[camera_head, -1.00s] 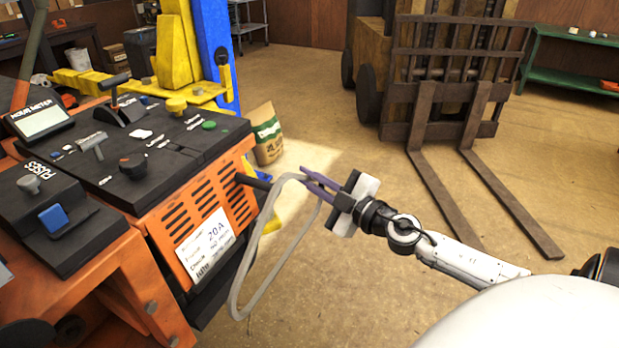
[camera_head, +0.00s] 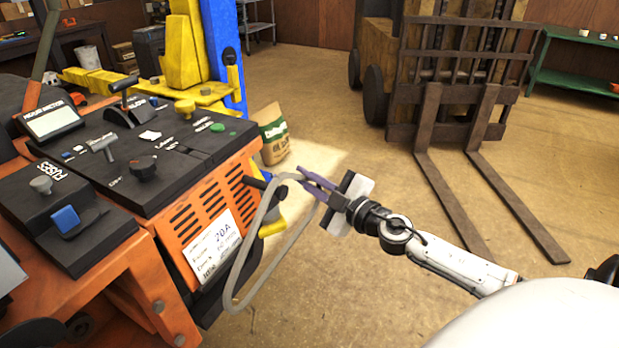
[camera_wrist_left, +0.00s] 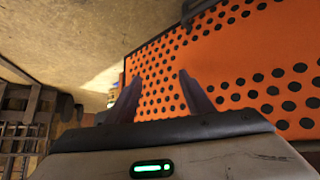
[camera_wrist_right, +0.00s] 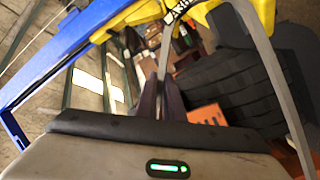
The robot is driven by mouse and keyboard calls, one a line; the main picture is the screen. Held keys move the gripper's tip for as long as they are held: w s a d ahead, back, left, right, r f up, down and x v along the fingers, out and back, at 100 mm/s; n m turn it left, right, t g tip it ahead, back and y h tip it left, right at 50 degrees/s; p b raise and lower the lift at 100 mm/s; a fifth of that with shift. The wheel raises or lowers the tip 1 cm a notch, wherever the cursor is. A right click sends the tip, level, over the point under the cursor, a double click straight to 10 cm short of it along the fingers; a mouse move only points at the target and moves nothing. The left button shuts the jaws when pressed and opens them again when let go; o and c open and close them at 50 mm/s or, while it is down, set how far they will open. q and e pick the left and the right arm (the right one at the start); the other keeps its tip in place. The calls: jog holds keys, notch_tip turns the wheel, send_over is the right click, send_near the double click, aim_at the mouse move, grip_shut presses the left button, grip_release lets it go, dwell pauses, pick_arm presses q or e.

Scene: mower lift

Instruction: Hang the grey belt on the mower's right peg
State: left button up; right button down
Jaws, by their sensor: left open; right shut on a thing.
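The grey belt (camera_head: 233,282) hangs as a long loop from my right gripper (camera_head: 303,178), which is shut on its upper part. The mower (camera_head: 205,215) is orange with a black control top. A dark peg (camera_head: 254,183) sticks out from its vented side panel, close to the belt's upper left bend. I cannot tell whether the belt is around the peg tip or only in front of it. The right wrist view shows the closed fingers (camera_wrist_right: 161,98) and belt strands (camera_wrist_right: 262,50). My left gripper (camera_wrist_left: 160,92) is open and empty, facing an orange perforated panel (camera_wrist_left: 235,65); it is outside the head view.
A yellow and blue lift post (camera_head: 212,50) stands behind the mower. A paper sack (camera_head: 272,135) stands on the floor beside it. A forklift (camera_head: 455,75) with long forks is at the back right. The floor between the forks and my right gripper is clear.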

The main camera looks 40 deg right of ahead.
jog(key=shift+w+a, duration=0.25)
jog(key=shift+w, duration=0.5)
jog(key=shift+f, duration=0.2)
jog(key=shift+f, duration=0.3)
jog(key=c, duration=1.8)
grip_release()
